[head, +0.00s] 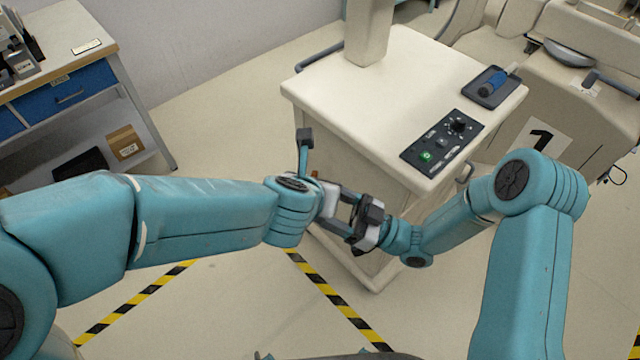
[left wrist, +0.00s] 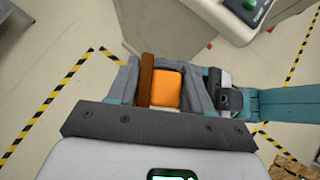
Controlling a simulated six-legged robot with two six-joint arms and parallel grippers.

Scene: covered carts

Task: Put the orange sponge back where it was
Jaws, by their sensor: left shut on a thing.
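The orange sponge (left wrist: 166,88) is between the fingers of my left gripper (left wrist: 168,85) in the left wrist view. A brown strip (left wrist: 146,78) runs along its left side; I cannot tell whether it is part of the sponge. In the head view my left gripper (head: 338,205) is in front of the white cart, and the sponge is mostly hidden there. My right gripper (head: 366,224) is close beside the left one, its fingers overlapped by dark parts, so its opening is unclear. The right arm (left wrist: 290,103) also shows at the right of the left wrist view.
The white cart (head: 350,110) carries a control panel (head: 442,142) with a green button and a dark tray (head: 489,88) with a blue-handled tool. A workbench (head: 60,50) with a blue drawer stands at the left. Yellow-black tape (head: 325,290) marks the floor.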

